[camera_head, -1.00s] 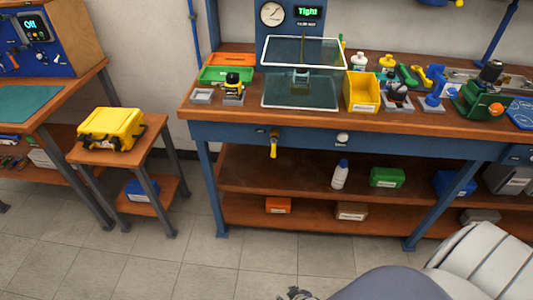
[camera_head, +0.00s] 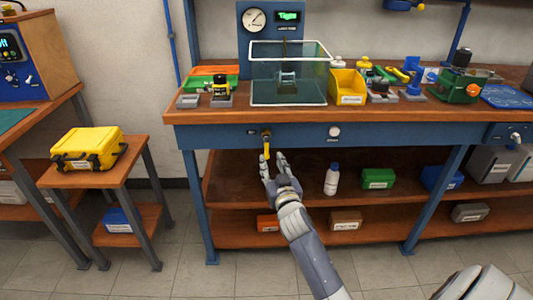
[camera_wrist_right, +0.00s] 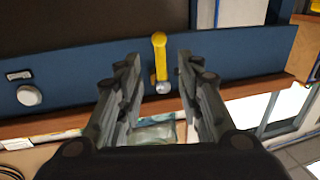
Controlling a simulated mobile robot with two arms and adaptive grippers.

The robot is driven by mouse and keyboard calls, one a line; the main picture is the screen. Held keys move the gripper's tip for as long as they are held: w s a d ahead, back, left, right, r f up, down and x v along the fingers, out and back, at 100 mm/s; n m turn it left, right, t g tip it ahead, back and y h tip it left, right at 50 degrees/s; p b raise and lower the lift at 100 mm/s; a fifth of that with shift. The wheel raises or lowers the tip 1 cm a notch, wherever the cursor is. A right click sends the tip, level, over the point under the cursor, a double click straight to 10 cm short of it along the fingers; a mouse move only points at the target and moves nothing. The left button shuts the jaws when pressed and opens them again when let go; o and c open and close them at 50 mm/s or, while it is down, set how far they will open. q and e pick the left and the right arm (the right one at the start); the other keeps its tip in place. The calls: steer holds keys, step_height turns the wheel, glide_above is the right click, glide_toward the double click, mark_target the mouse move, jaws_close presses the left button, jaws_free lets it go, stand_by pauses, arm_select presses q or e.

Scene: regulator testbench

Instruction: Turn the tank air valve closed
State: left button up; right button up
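The tank air valve is a yellow lever (camera_head: 266,150) on the blue front rail of the workbench, and it hangs straight down from its pivot. In the right wrist view the yellow lever (camera_wrist_right: 160,58) lies beyond the two fingers, in line with the gap between them. My right gripper (camera_head: 273,162) is open just below and in front of the lever. It also shows in the right wrist view (camera_wrist_right: 156,68), with nothing gripped. I cannot tell whether a finger touches the lever. My left gripper is out of view.
A white knob (camera_head: 334,132) sits on the same blue rail (camera_head: 390,136), right of the lever. A clear tank (camera_head: 288,82) stands on the bench above. The shelf (camera_head: 235,185) below holds a white bottle (camera_head: 332,180) and small boxes. A yellow case (camera_head: 88,145) sits on the left stool.

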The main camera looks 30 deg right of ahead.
mark_target(267, 152)
steer(key=x, duration=0.6)
steer(key=shift+b, duration=0.35)
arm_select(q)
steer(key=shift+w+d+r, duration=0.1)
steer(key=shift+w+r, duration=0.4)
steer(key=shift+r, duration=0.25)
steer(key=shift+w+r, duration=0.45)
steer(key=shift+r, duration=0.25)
arm_select(e)
steer(key=shift+x, duration=0.95)
steer(key=shift+f, duration=0.1)
jaws_close()
